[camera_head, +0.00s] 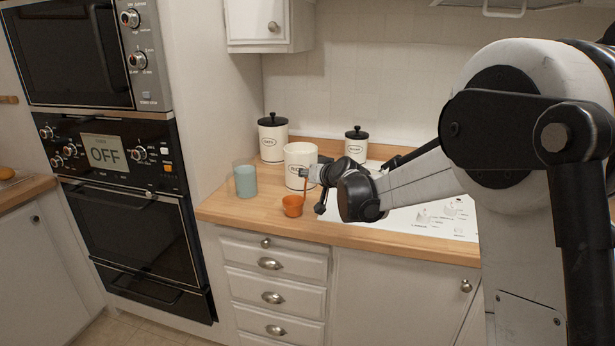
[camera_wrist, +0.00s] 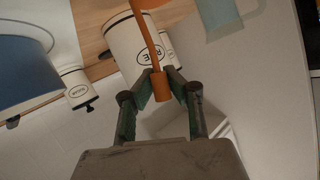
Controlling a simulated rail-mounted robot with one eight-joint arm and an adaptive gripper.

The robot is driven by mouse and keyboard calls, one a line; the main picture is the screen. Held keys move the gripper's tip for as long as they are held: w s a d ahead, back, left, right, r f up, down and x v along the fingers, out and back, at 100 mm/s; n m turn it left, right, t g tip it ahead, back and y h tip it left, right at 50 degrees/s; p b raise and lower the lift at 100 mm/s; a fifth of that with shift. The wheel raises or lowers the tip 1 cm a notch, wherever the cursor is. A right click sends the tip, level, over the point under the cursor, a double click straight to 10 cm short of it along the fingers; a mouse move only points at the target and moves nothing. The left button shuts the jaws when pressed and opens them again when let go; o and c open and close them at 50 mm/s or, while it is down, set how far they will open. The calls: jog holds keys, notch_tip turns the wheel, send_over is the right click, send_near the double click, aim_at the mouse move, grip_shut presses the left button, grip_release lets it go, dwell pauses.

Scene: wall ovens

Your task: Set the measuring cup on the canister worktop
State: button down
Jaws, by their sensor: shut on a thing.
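The orange measuring cup (camera_head: 292,206) is upright at the wooden canister worktop (camera_head: 235,205), near its front edge. I cannot tell whether its bottom touches the wood. My gripper (camera_head: 312,174) is above and right of the cup, shut on its upright handle. In the wrist view, the fingertips (camera_wrist: 162,84) close on the end of the orange handle (camera_wrist: 152,45); the bowl is mostly cut off at the top edge. A large cream canister without a visible lid (camera_head: 300,158) stands just behind the cup.
A pale teal cup (camera_head: 245,181) stands left of the measuring cup. Lidded canisters (camera_head: 272,142) and (camera_head: 356,148) stand at the back. A white cooktop (camera_head: 430,216) lies right. A large blue vessel (camera_wrist: 28,65) shows in the wrist view. Wood between teal cup and front edge is clear.

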jog(key=shift+f, duration=0.35)
jog(key=c, duration=1.8)
grip_release()
jog(key=shift+r, duration=0.1)
jog(key=shift+r, duration=0.15)
jog(key=s+d+r+g+h, duration=0.15)
jog(key=s+d, duration=0.25)
jog(key=s, duration=0.5)
jog(key=s+d+r, duration=0.3)
jog(key=s+d, duration=0.1)
jog(key=s, duration=0.5)
jog(key=s+d+r+g+h, duration=0.1)
jog(key=s+d+r, duration=0.25)
jog(key=s, duration=0.65)
jog(key=s+d+f+h, duration=0.1)
jog(key=s+d+f, duration=0.2)
jog(key=s, duration=0.4)
jog(key=s+d+f+m+g+h, duration=0.1)
jog(key=s+d, duration=0.3)
jog(key=s, duration=0.4)
jog(key=s+d+f+m+g+h, duration=0.1)
jog(key=s+d+f+h, duration=0.1)
jog(key=s+d+f, duration=0.2)
jog(key=shift+s+d+f+g+p, duration=0.15)
jog(key=shift+s, duration=0.75)
jog(key=shift+s+d+f+g+p, duration=0.1)
jog(key=shift+s+f+p, duration=0.05)
jog(key=shift+s, duration=0.7)
